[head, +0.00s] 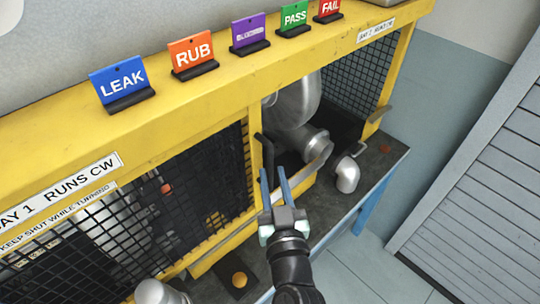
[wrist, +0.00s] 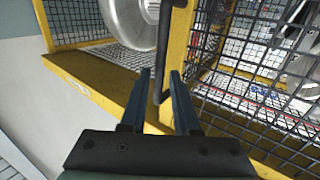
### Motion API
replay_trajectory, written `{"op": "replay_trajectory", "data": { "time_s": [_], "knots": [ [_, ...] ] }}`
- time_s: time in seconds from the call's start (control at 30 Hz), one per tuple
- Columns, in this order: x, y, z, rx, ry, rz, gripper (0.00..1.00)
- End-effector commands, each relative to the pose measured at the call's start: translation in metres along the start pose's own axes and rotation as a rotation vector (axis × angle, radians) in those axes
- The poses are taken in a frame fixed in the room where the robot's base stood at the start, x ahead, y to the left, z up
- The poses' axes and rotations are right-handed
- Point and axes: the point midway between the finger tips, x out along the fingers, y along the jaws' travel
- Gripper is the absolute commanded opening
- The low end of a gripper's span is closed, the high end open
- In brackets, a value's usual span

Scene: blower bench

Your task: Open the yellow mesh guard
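The yellow mesh guard (head: 190,205) covers the left bay and looks shut. It has black mesh in a yellow frame, and mesh also shows at right in the wrist view (wrist: 250,112). A black bar handle (head: 267,150) stands at its right edge; in the wrist view the handle (wrist: 163,50) runs down and bends at its lower end. My gripper (head: 275,172) is open just below and in front of the handle. In the wrist view the handle's lower end shows between the fingertips (wrist: 160,75), with a gap on both sides. I cannot tell its depth between them.
The right bay is uncovered in front, with a grey metal blower (head: 295,110) inside. A grey pipe elbow (head: 347,175) and an orange round object (head: 239,279) rest on the bench. Several coloured signs, including a blue LEAK sign (head: 120,85), stand on the yellow top beam.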

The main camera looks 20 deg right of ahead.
Motion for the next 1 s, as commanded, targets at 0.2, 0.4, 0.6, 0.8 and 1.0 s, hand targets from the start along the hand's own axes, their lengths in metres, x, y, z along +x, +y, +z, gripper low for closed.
{"op": "replay_trajectory", "data": {
  "time_s": [0.2, 0.4, 0.6, 0.8, 1.0],
  "knots": [
    [0.028, 0.0, -0.003, 0.0, 0.001, -0.001, 0.3],
    [0.038, 0.0, -0.001, -0.001, 0.0, -0.001, 0.3],
    [0.039, 0.0, 0.0, -0.001, 0.0, 0.0, 0.3],
    [0.039, 0.0, 0.0, 0.0, 0.0, -0.001, 0.12],
    [0.038, 0.0, 0.0, 0.0, 0.0, -0.001, 0.0]
  ]
}}
